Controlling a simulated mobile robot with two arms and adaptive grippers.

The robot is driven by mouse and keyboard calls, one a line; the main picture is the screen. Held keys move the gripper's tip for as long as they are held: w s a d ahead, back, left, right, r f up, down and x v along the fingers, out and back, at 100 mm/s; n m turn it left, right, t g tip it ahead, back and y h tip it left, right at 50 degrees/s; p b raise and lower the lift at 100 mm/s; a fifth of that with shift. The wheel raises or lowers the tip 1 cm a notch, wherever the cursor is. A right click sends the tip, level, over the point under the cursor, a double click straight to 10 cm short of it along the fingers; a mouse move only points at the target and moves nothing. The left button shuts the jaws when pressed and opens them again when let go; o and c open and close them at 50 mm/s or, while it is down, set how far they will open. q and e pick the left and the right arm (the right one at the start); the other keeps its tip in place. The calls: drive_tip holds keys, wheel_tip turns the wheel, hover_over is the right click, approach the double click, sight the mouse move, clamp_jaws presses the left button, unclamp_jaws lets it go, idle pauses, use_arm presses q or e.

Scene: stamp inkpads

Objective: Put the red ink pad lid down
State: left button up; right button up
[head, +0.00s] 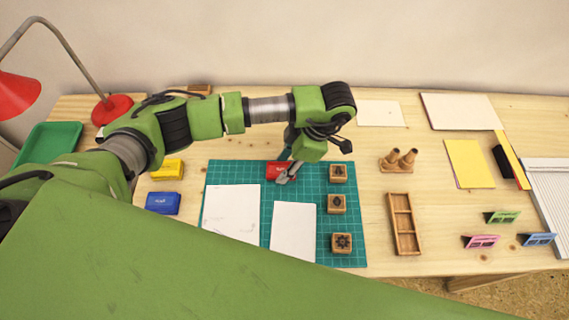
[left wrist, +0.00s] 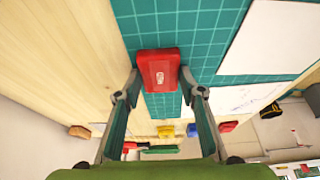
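The red ink pad lid (left wrist: 157,68), with a pale mark on top, is between my left fingertips in the left wrist view. In the head view it shows as a red block (head: 277,169) at the top middle of the teal cutting mat (head: 316,180). My left gripper (head: 286,177) reaches down there; in the wrist view (left wrist: 159,82) its fingertips press close against the lid's two sides. I cannot tell whether the lid touches the mat. A smaller red piece (left wrist: 228,126) lies beyond the mat in the wrist view. My right gripper is not in view.
White papers (head: 231,212) and wooden stamps (head: 338,173) lie on the mat. A yellow pad (head: 167,169) and a blue pad (head: 163,203) stand left of it. A wooden tray (head: 404,224) is to the right. Bare table lies between the yellow pad and mat.

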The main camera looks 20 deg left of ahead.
use_arm(q)
drive_tip(key=shift+o, duration=1.3)
drive_tip(key=shift+r, duration=0.1)
drive_tip(key=shift+r, duration=0.25)
drive_tip(key=v, duration=1.1)
drive_tip(key=shift+d+r+b, duration=0.2)
drive_tip(key=shift+r+b, duration=0.1)
drive_tip(key=shift+b, duration=0.1)
